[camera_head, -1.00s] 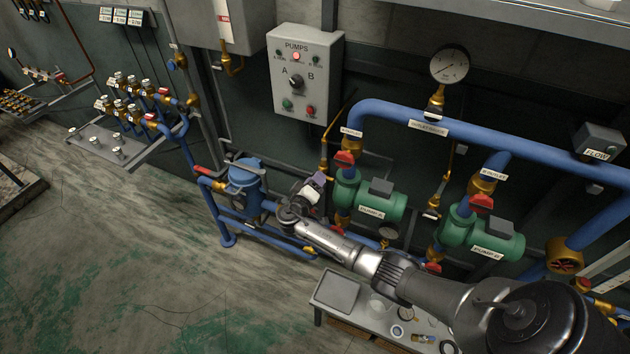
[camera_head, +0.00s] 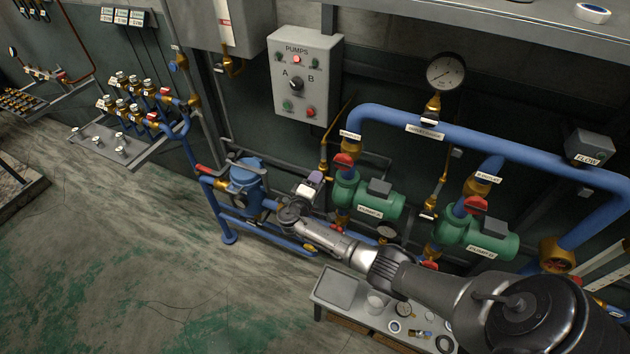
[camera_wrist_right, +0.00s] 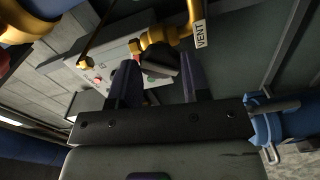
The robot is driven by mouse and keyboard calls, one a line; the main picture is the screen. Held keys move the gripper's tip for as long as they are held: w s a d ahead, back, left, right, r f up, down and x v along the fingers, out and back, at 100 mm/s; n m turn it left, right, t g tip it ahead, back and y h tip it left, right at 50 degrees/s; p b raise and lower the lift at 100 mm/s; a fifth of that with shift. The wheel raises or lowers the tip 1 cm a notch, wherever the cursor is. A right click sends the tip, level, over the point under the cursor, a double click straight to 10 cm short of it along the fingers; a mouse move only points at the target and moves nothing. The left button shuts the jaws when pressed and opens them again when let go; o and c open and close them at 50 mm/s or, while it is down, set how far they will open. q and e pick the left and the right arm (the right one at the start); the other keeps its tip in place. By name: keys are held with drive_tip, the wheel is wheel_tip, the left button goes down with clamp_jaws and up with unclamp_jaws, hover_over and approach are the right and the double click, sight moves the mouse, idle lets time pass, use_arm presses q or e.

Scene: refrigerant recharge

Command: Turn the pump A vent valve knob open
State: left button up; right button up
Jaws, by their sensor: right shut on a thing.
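My right gripper (camera_head: 317,177) is beside the green pump A (camera_head: 366,204), on its left, at the lower end of a thin brass pipe (camera_head: 324,152). In the right wrist view, its two dark fingers (camera_wrist_right: 157,76) stand on either side of a dark valve knob (camera_wrist_right: 160,65), shut on it. The knob sits just below a brass valve body (camera_wrist_right: 155,38) whose pipe carries a white VENT label (camera_wrist_right: 199,34). The fingers partly hide the knob, and its turn angle cannot be told. My left gripper is not in view.
A blue canister (camera_head: 246,180) and blue pipes stand left of the gripper. Pump B (camera_head: 478,238) is to the right. The pump control box (camera_head: 306,76) hangs on the wall above. A small bench (camera_head: 340,287) with loose parts is below my right arm. The floor at left is clear.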

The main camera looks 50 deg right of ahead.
drive_tip(key=n+p, duration=0.1)
drive_tip(key=n, duration=0.2)
idle(0.4)
drive_tip(key=n+p, duration=0.2)
drive_tip(key=n, duration=0.1)
drive_tip(key=shift+r+n, duration=0.1)
drive_tip(key=shift+n, duration=0.3)
drive_tip(key=o, duration=0.9)
